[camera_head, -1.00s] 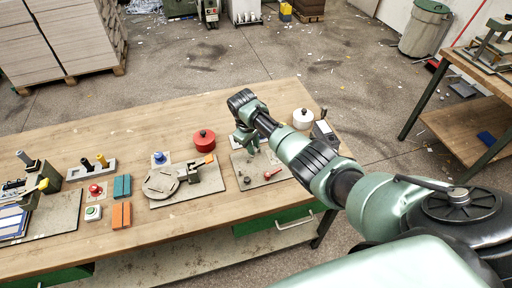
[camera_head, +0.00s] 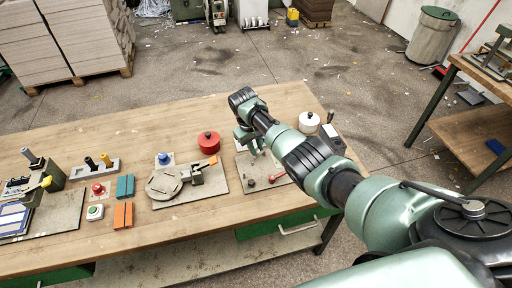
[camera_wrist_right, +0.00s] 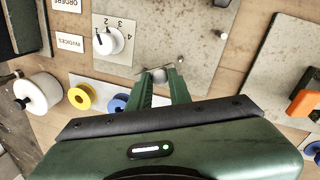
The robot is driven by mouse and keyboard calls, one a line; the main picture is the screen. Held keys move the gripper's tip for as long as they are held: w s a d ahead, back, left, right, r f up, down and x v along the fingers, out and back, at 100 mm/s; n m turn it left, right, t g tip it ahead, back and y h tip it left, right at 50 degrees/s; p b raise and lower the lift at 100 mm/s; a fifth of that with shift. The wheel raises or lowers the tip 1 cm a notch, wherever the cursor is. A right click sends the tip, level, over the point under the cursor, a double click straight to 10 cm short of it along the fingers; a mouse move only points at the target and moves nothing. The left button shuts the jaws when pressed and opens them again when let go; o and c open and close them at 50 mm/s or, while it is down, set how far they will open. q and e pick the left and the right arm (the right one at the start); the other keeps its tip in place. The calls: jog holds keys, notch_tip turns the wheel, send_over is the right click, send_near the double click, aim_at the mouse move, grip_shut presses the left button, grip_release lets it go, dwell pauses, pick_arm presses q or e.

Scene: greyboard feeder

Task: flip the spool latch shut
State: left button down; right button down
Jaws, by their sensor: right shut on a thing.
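My right gripper (camera_head: 250,142) is over the back edge of the right-hand grey plate (camera_head: 243,163). In the right wrist view the gripper (camera_wrist_right: 160,78) is shut on a small grey rounded piece (camera_wrist_right: 159,74) at that plate's edge. A thin bar shows beside the piece; its shape is partly hidden by the fingers. I cannot tell for sure whether this is the spool latch. Another plate (camera_head: 212,192), to the left, carries a grey disc (camera_head: 163,184) and a bracket with an orange tip (camera_head: 212,160). My left gripper is not in view.
A white dial knob (camera_wrist_right: 109,41) and a short peg (camera_wrist_right: 220,35) stand on the gripped piece's plate. A yellow ring (camera_wrist_right: 73,97), a blue ring (camera_wrist_right: 112,104) and a white pot (camera_wrist_right: 40,90) are close by. A red pot (camera_head: 208,142) stands left of my gripper.

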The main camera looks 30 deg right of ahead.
jog(key=c, duration=1.3)
grip_release()
notch_tip(320, 180, up, 8)
jog(key=a, duration=0.1)
jog(key=shift+a+f, duration=0.15)
jog(key=shift+a, duration=0.15)
jog(key=shift+s+f, duration=0.1)
